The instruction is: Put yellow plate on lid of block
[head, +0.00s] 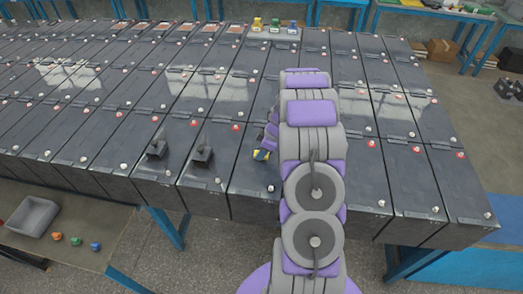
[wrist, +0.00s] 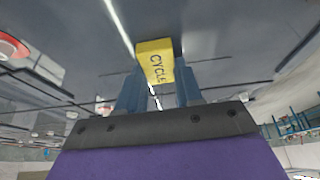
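The yellow plate (wrist: 156,62), marked with dark letters reading "CYCLE", sits between the two blue fingers of my gripper (wrist: 159,82) in the wrist view. The fingers press on its sides, so my gripper looks shut on it. In the head view a bit of the yellow plate (head: 261,155) shows beside my arm at my gripper (head: 265,149), over the front row of dark blocks. The dark lid of a block (head: 250,178) lies under it. My arm hides part of this area, and I cannot tell whether the plate touches the lid.
Two black handled pieces (head: 157,150) (head: 203,155) stand on lids to the left. Small coloured pieces (head: 274,24) sit at the back. A grey bin (head: 32,215) and small coloured knobs (head: 75,241) lie on a lower table at left. Round red and white caps dot the blocks.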

